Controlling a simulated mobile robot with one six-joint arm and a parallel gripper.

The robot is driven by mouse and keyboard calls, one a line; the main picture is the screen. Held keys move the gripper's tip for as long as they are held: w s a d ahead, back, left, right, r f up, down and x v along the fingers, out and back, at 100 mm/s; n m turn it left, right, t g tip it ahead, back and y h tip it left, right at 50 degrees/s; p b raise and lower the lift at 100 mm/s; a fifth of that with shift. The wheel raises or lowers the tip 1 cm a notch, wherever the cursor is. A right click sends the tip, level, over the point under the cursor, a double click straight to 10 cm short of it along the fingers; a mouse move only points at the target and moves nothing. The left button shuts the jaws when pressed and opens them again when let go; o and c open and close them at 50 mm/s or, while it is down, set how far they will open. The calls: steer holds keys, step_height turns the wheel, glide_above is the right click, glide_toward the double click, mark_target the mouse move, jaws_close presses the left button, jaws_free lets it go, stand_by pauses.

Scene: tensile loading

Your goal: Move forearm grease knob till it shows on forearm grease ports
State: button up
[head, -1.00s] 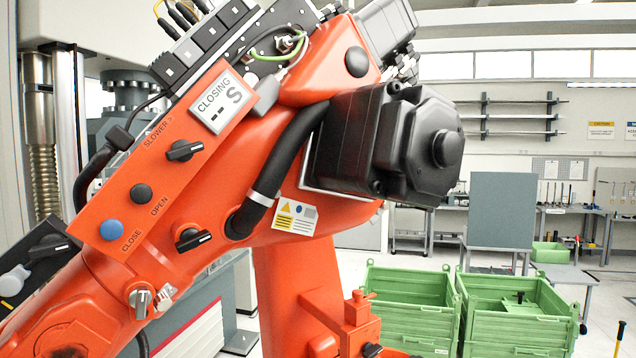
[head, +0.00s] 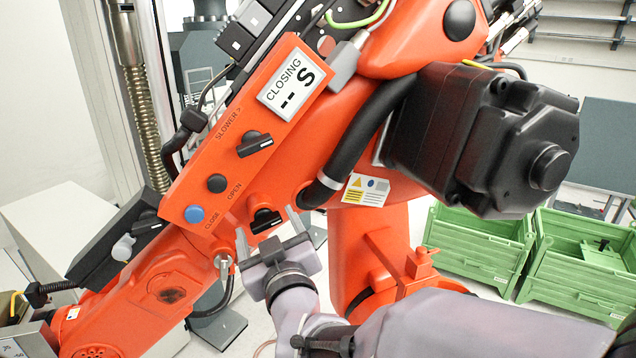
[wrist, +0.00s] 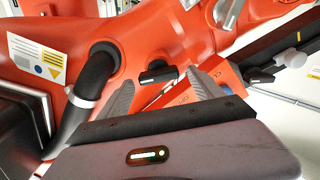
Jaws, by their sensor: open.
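A black knob with a pale pointer line (head: 265,219) sits on the orange forearm below the CLOSE/OPEN panel. It also shows in the wrist view (wrist: 158,73). Its markings are too small to read, so I cannot tell which setting it shows or that it is the grease knob. My gripper (head: 267,231) is open, its two grey fingers pointing at the forearm. In the wrist view (wrist: 158,80) the knob appears between the fingertips; I see no clear contact. Grease ports are not identifiable.
The orange panel (head: 243,130) carries another black knob (head: 254,144), a black button (head: 217,183) and a blue button (head: 194,214). A black hose (head: 365,130) and black motor housing (head: 480,140) bulge out to the right. Green crates (head: 478,250) stand behind.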

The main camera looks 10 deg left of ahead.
mark_target(264, 218)
steer(key=shift+x, duration=1.05)
steer(key=shift+w, duration=0.2)
steer(key=shift+s, duration=0.1)
steer(key=c, duration=1.4)
steer(key=shift+f, duration=0.1)
steer(key=shift+b, duration=0.6)
